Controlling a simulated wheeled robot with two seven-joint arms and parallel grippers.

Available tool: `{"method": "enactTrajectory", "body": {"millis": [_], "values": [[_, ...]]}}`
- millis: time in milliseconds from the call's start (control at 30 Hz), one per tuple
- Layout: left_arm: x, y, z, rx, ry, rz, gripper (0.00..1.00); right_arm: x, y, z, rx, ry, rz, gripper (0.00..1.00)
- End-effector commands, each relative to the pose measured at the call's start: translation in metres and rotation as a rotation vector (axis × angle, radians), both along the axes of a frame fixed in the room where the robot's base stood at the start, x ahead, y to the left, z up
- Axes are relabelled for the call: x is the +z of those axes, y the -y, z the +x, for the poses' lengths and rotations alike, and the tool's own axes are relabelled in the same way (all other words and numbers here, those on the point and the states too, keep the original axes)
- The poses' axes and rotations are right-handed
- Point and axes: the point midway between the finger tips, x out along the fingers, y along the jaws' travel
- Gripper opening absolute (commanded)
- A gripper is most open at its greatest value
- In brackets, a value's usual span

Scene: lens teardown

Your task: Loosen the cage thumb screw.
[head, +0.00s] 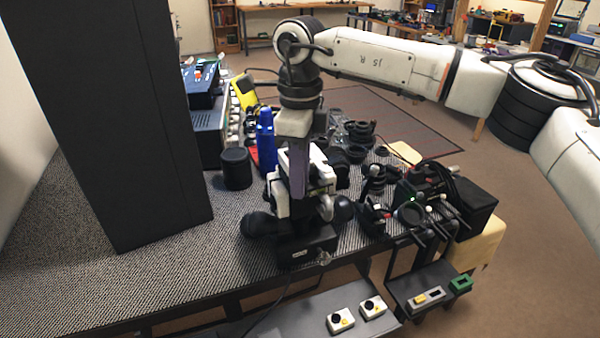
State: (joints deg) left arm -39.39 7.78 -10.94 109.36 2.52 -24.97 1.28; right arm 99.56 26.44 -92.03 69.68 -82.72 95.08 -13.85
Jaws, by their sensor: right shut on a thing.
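My right arm comes in from the right and hangs straight down over the bench. Its gripper (299,190) is down at a black and white device (305,245) near the front edge of the bench. The device has a dark block base and rounded black parts on both sides. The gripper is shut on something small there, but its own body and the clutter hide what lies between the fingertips. I cannot make out the cage thumb screw. My left gripper is not in view.
A tall dark panel (120,120) stands on the bench at left. A black cylinder (236,168) and a blue object (265,140) stand close to the gripper. Black lens parts and tools crowd the right side. Bare bench mat (90,270) lies at front left.

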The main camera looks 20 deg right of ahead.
Motion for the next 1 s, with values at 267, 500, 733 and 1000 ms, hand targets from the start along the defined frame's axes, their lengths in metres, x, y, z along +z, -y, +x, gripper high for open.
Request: {"method": "enactTrajectory", "body": {"millis": [267,500,733,1000], "values": [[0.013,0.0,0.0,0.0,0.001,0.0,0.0,0.003,0.0,0.0,0.251,0.0,0.002,0.0],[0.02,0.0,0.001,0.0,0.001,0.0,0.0,0.002,0.0,0.0,0.479,0.001,0.002,0.0],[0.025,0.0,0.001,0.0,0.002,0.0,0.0,0.002,0.0,0.0,0.698,0.002,0.001,0.0],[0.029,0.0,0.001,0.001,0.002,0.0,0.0,0.002,0.0,0.001,0.953,0.004,0.001,0.0]]}}
